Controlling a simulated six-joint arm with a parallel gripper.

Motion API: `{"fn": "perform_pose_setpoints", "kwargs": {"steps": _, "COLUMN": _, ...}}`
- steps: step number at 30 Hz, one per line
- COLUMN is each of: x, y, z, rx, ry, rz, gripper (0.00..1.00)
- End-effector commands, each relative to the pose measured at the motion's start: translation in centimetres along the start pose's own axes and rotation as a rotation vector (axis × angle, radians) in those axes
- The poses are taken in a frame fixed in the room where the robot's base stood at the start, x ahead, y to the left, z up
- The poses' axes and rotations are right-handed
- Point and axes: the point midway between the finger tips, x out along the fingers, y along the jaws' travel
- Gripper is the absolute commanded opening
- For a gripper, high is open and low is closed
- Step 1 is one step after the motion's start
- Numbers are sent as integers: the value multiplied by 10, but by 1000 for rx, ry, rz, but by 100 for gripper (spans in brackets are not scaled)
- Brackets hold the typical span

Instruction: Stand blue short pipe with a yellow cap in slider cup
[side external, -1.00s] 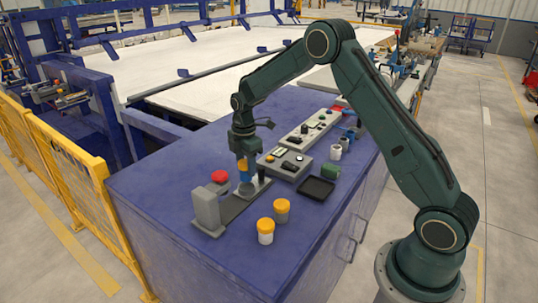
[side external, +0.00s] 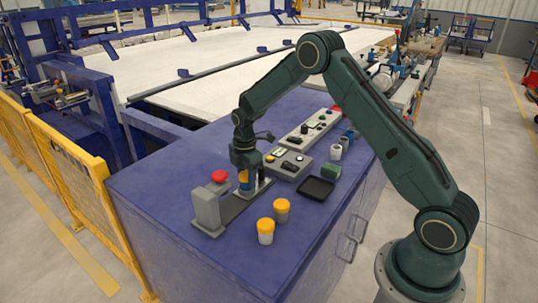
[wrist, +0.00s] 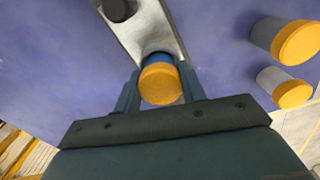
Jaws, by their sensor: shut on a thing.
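My gripper (wrist: 160,92) is shut on the blue short pipe (wrist: 157,58), with one finger on each side of it. Its yellow cap (wrist: 161,85) faces up toward the wrist camera. In the side external view my gripper (side external: 245,174) points down, and the blue pipe (side external: 246,187) is upright, low over the slider rail (side external: 229,211). The slider's grey plate (wrist: 153,27) runs beneath the pipe in the wrist view. The pipe's lower end and the cup are hidden, so I cannot tell whether the pipe is inside it.
Two other yellow-capped pipes (side external: 282,210) (side external: 265,231) stand to the right of the rail. A grey end block (side external: 207,208) and red button (side external: 219,176) are at left. A black tray (side external: 316,188), green part (side external: 331,173) and control boxes (side external: 288,163) lie to the right.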

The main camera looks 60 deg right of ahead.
Motion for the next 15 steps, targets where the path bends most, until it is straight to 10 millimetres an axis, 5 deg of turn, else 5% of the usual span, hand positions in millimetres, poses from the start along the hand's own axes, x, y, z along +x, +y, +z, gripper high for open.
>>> {"fn": "perform_pose_setpoints", "kwargs": {"steps": 4, "x": 3, "y": 0, "z": 0, "rx": 0, "ry": 0, "rz": 0, "gripper": 18}}
{"fn": "perform_pose_setpoints", "kwargs": {"steps": 5, "x": 3, "y": 0, "z": 0, "rx": 0, "ry": 0, "rz": 0, "gripper": 46}}
{"fn": "perform_pose_setpoints", "kwargs": {"steps": 7, "x": 3, "y": 0, "z": 0, "rx": 0, "ry": 0, "rz": 0, "gripper": 60}}
{"fn": "perform_pose_setpoints", "kwargs": {"steps": 15, "x": 2, "y": 0, "z": 0, "rx": 0, "ry": 0, "rz": 0, "gripper": 62}}
